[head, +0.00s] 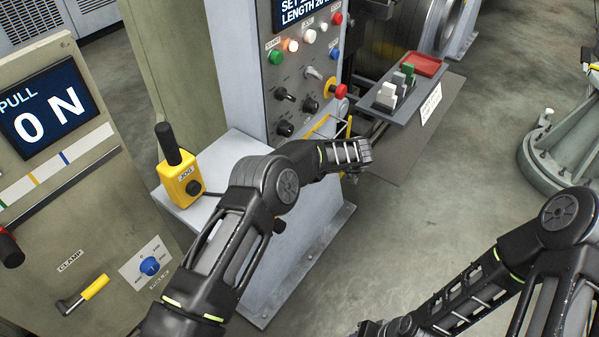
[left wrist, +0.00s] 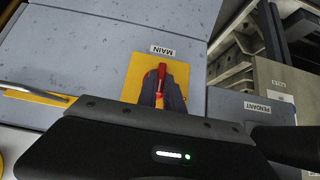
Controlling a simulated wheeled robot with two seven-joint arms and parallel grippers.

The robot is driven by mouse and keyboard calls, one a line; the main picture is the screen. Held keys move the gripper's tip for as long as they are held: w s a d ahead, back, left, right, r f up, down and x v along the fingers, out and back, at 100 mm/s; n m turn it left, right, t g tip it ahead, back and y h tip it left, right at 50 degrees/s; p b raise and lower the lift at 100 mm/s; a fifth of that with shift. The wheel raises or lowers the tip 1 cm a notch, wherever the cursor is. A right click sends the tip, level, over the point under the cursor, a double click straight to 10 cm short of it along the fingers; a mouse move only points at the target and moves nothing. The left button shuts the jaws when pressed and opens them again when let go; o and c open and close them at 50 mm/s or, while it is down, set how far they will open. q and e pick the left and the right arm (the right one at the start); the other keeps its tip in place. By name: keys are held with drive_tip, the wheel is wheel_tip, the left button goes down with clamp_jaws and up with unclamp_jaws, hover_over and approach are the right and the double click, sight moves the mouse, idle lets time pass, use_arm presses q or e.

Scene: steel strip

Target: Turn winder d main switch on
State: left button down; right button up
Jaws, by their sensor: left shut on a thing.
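In the left wrist view the main switch is a red handle (left wrist: 161,78) on a yellow plate (left wrist: 140,68), under a label reading MAIN (left wrist: 163,50), upside down in this view. My left gripper (left wrist: 160,95) has its dark fingers shut on the red handle, one on each side. The handle's lower part is hidden between the fingers. In the head view my left gripper (head: 352,155) is low at the side of the grey control cabinet (head: 231,60), and the switch itself is hidden there. My right arm (head: 480,285) shows at the lower right, but its fingers are outside the picture.
The cabinet front carries several buttons and knobs, with a red knob (head: 340,91) close above my left gripper. A tray (head: 400,100) with coloured blocks juts out beyond it. A yellow pendant (head: 180,180) stands on the grey ledge at left. Open floor (head: 430,200) lies to the right.

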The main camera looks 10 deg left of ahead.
idle(0.3)
use_arm(q)
drive_tip(key=c, duration=1.5)
unclamp_jaws()
drive_tip(key=v, duration=0.7)
drive_tip(key=shift+s+d+r+b, duration=0.1)
drive_tip(key=shift+d+r+b, duration=0.15)
drive_tip(key=shift+b, duration=0.15)
drive_tip(key=shift+d, duration=0.1)
